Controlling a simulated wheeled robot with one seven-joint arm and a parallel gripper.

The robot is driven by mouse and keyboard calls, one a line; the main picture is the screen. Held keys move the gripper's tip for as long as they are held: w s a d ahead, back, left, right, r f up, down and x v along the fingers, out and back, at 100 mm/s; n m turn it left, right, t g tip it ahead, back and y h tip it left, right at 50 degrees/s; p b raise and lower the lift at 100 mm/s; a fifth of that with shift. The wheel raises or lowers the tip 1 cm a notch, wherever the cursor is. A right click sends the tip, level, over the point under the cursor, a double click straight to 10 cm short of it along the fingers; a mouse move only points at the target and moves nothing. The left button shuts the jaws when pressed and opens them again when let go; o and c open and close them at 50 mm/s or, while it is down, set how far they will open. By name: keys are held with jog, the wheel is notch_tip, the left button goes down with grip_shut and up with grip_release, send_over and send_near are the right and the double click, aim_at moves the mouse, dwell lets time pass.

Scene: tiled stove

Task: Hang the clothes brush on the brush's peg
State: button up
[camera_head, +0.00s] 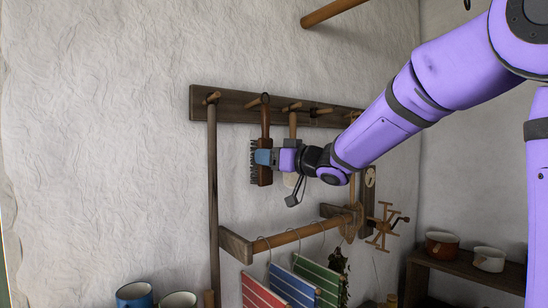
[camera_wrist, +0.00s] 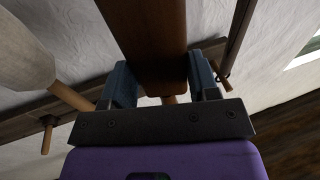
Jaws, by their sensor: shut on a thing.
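The clothes brush (camera_head: 265,174) has a brown wooden body, dark bristles on its left side and a slim handle pointing up. It stands upright in front of the wall in the head view. My gripper (camera_head: 264,157) is shut on the brush's body from the right. In the wrist view the brown wood (camera_wrist: 150,35) lies between the two blue fingers. The handle's top (camera_head: 265,100) overlaps the second peg from the left on the dark peg rail (camera_head: 235,107).
A long stick (camera_head: 212,190) hangs left of the brush. A pale paddle-like thing (camera_head: 292,125) hangs close on the right, also in the wrist view (camera_wrist: 22,50). Below, a wooden rod (camera_head: 290,236) carries striped cloths (camera_head: 318,278). The wall left of the rail is bare.

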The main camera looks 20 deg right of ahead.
jog(key=shift+w+a+f, duration=0.1)
jog(key=shift+w+a, duration=0.15)
jog(key=shift+w, duration=0.5)
jog(key=shift+w+a+r, duration=0.1)
jog(key=shift+w+a, duration=0.2)
jog(key=shift+w, duration=0.45)
jog(key=shift+w+a+f, duration=0.1)
jog(key=shift+w+a, duration=0.15)
jog(key=shift+w, duration=0.5)
jog(key=shift+w+a+f, duration=0.15)
jog(key=shift+w+f, duration=0.05)
jog(key=shift+w, duration=0.3)
jog(key=o, duration=1.1)
